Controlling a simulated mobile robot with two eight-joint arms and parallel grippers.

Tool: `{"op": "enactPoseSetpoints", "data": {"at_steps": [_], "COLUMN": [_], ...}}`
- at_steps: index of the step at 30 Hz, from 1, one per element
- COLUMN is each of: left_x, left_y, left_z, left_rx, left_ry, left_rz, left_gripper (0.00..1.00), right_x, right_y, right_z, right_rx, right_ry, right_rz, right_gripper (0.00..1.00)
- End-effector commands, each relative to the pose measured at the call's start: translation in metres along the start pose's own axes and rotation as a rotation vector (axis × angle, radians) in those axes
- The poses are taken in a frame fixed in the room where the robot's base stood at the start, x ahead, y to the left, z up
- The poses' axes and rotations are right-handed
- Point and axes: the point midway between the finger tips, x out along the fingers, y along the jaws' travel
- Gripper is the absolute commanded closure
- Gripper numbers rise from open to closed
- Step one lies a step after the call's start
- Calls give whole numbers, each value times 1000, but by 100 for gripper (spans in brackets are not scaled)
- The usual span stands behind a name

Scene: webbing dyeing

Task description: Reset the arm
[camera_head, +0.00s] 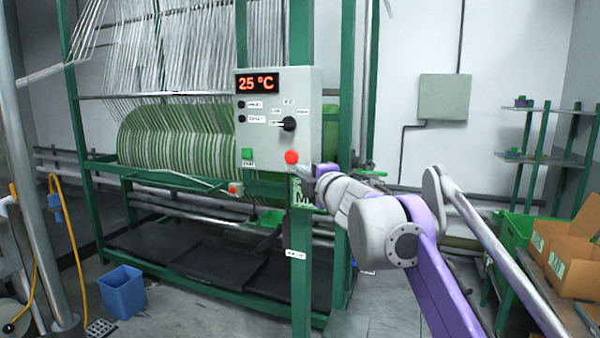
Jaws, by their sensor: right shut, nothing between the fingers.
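My right arm reaches in from the lower right, stretched out toward the control box. My right gripper (308,171) is shut and empty, small in the picture, just below and right of the red button (292,157). I cannot tell whether it touches the box. The grey control box (268,140) hangs on a green post. Its display (257,84) reads 25 °C in red. A black knob (289,124) sits at its right and a green button (247,154) at its lower left. My left gripper is not in view.
The green machine frame (302,240) with striped webbing (180,140) stands behind the box. A blue bin (122,292) is on the floor at left. Cardboard boxes (575,262) and a green crate (515,235) are at right. A shelf (543,157) stands at the back right.

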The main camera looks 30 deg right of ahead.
Motion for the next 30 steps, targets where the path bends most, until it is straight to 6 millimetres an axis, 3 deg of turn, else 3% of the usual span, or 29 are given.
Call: {"op": "enactPoseSetpoints", "data": {"at_steps": [23, 26, 29, 30], "left_x": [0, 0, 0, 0], "left_y": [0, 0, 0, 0], "left_z": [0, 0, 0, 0], "left_rx": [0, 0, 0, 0], "left_ry": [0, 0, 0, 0], "left_rz": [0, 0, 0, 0], "left_gripper": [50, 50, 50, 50], "right_x": [-1, -9, -32, -44], "right_y": [-3, -24, -74, -101], "right_z": [0, 1, 3, 2], "right_rx": [17, 119, 325, 416], "right_ry": [-9, -68, -183, -233], "right_rz": [-2, -19, -71, -102], "right_gripper": [100, 100, 100, 100]}}
